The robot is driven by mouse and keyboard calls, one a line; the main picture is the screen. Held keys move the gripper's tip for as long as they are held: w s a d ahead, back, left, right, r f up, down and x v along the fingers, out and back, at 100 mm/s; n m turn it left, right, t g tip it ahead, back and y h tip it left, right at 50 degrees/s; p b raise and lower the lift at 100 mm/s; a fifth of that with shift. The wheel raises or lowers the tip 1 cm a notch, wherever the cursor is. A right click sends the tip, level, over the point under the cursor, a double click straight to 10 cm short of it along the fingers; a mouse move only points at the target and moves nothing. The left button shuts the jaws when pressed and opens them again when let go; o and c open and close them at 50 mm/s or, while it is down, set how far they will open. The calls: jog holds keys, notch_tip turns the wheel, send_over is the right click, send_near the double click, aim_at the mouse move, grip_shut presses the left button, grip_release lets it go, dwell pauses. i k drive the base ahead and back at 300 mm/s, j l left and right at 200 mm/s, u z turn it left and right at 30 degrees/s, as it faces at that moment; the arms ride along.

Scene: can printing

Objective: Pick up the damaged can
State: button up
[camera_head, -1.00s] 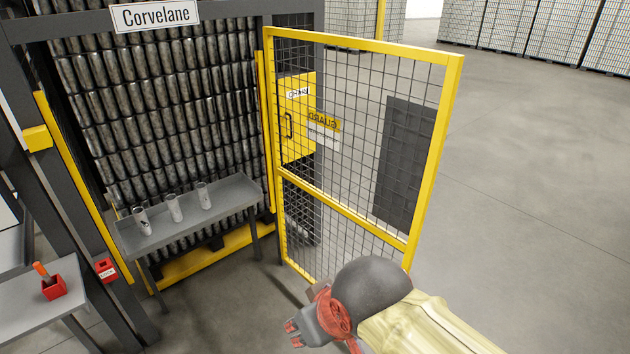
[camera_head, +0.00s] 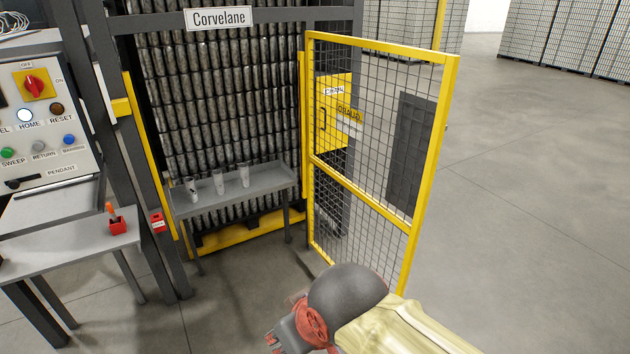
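Three cans stand upright on a narrow grey shelf table (camera_head: 262,181) in front of the wall of stacked cans. They are a left can (camera_head: 192,190), a middle can (camera_head: 218,182) and a right can (camera_head: 244,175). The left can seems to have dark marks near its base; damage is too small to tell for sure. My gripper (camera_head: 273,340) is at the bottom of the view, low and in front of the shelf table, well apart from the cans. Its fingers are small and partly cut off by the frame edge, and nothing shows in them.
A yellow-framed mesh gate (camera_head: 375,130) stands open to the right of the shelf table. A control panel (camera_head: 40,125) and a grey side table (camera_head: 70,246) with a red holder (camera_head: 117,226) stand at left. The floor between is clear.

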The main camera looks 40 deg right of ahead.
aim_at(244, 171)
jog(key=l+u, duration=0.4)
jog(key=l, duration=0.4)
jog(key=l+u, duration=0.4)
jog(key=l, duration=0.4)
jog(key=k+l, duration=0.1)
jog(key=l, duration=1.1)
jog(key=k+l, duration=0.15)
jog(key=l, duration=0.45)
jog(key=k+l, duration=0.1)
jog(key=l, duration=0.5)
jog(key=k+l, duration=0.1)
jog(key=l, duration=0.5)
jog(key=i+l, duration=0.1)
jog(key=l, duration=0.2)
jog(key=i+l, duration=0.1)
jog(key=l, duration=0.2)
jog(key=i+l, duration=0.1)
jog(key=l, duration=0.2)
